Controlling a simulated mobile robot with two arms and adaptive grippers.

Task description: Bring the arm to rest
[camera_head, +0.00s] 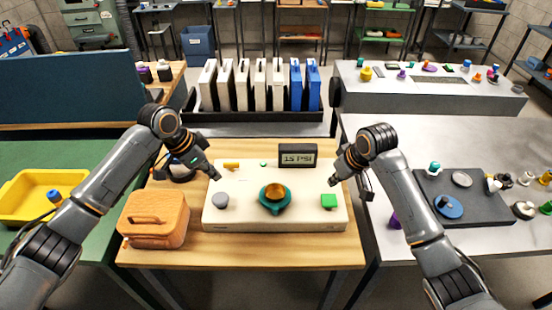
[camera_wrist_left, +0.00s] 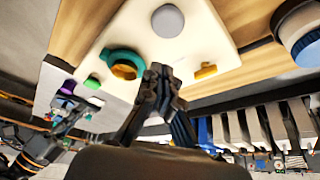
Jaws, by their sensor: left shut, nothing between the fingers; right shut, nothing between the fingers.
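My left gripper (camera_head: 215,176) is shut and empty, held above the upper left part of the cream board. It also shows in the left wrist view (camera_wrist_left: 155,75), with the board behind it. My right gripper (camera_head: 333,182) is shut and empty, near the board's right edge. The cream board (camera_head: 240,218) lies on the wooden table and carries a teal ring piece with an orange-brown top (camera_head: 275,197), a grey disc (camera_head: 220,201), a green block (camera_head: 328,201) and a yellow piece (camera_head: 231,166). Neither gripper holds anything.
A wooden box with a handle (camera_head: 155,220) stands left of the board. A display reading 15 PSI (camera_head: 298,155) stands behind it. A rack of white and blue upright cases (camera_head: 262,88) is further back. A yellow tray (camera_head: 40,196) is left; a dark mat (camera_head: 462,205) is right.

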